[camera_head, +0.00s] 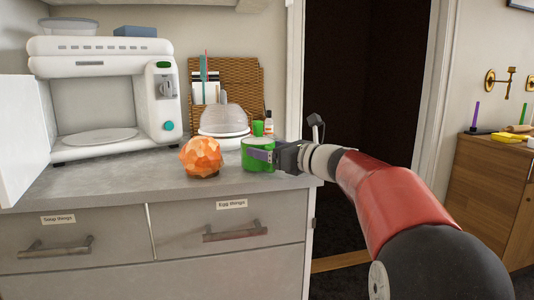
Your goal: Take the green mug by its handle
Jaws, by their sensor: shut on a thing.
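The green mug (257,163) stands on the grey counter near its right end, with a pale rim. My gripper (272,156) reaches in from the right and is shut at the mug's right side, where the handle would be. The handle itself is hidden behind the fingers. The mug looks upright; I cannot tell whether it is touching the counter or slightly lifted.
An orange faceted ball (201,157) sits close left of the mug. A white citrus juicer (223,118), small bottle (268,122) and wicker board (236,78) stand behind. A white microwave (160,104) with its door open stands left. The front counter is bare.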

